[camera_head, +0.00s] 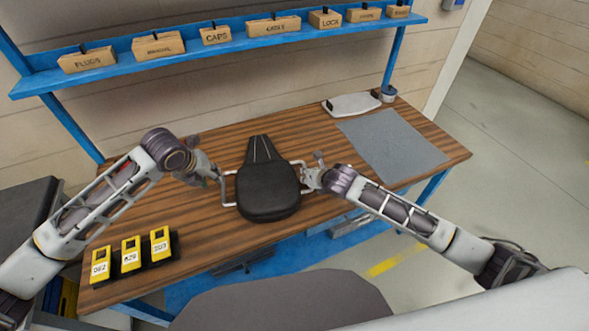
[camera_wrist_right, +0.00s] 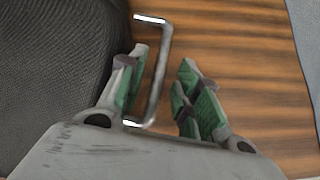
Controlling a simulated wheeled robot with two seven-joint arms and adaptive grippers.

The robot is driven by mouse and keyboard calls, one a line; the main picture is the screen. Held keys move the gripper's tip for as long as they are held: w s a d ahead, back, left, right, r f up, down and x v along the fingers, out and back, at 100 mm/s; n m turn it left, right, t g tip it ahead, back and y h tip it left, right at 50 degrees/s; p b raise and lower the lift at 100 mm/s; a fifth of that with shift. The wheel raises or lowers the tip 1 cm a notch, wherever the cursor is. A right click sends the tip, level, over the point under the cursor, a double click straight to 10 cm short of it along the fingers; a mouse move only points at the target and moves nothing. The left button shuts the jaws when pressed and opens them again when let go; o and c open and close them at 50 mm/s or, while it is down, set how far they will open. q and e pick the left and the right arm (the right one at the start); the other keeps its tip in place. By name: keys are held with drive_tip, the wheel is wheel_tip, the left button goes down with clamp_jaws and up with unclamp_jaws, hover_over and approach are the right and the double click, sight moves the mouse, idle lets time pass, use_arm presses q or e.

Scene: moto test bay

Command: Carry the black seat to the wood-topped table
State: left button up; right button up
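The black seat (camera_head: 268,190) lies on the wood-topped table (camera_head: 205,228), its narrow ribbed end toward the back. A metal handle sticks out on each side of it. My left gripper (camera_head: 217,176) is at the left handle (camera_head: 227,188); whether its fingers are open or closed is too small to tell. My right gripper (camera_head: 309,178) is at the right handle. In the right wrist view its green-padded fingers (camera_wrist_right: 163,95) are spread apart, with the right handle (camera_wrist_right: 160,75) between them and a gap to the right finger. The seat's dark edge (camera_wrist_right: 50,70) fills the left there.
Several yellow numbered devices (camera_head: 130,255) stand at the table's front left. A grey mat (camera_head: 395,147), a white panel (camera_head: 350,104) and a small cup (camera_head: 388,94) are at the right. A blue shelf (camera_head: 110,72) with labelled wooden boxes runs above the back.

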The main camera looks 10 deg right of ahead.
drive_tip(key=v, duration=0.8)
drive_tip(key=shift+s+f, duration=0.1)
idle(0.8)
